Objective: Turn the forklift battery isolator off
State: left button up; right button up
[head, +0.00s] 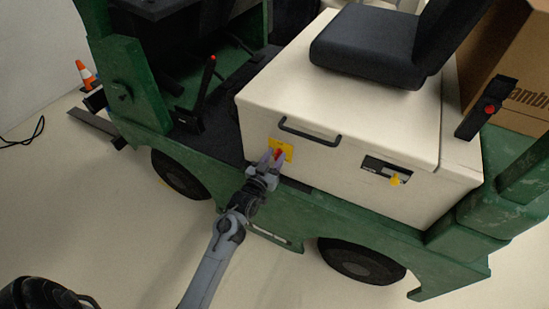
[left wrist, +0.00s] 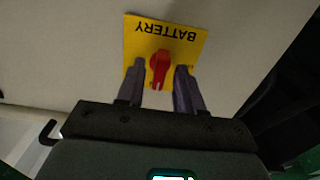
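The battery isolator is a red rotary knob (left wrist: 160,67) on a yellow plate marked BATTERY (left wrist: 187,40), which appears upside down in the left wrist view. The plate (head: 286,146) is on the cream side panel of the green forklift (head: 315,212) in the head view. My left gripper (head: 271,158) is at the plate, its fingers open on either side of the knob. In the left wrist view, the fingertips (left wrist: 160,72) flank the knob, with a gap visible on both sides. The knob is partly hidden in the head view. My right gripper is not in view.
A black handle (head: 309,133) is above the plate. A recessed panel with a yellow key-like part (head: 394,179) is to the right. A black seat (head: 368,45) sits on the cream cover. A cardboard box (head: 520,70) stands behind. The floor in front is clear.

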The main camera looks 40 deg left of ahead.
pick_arm(q)
grip_shut()
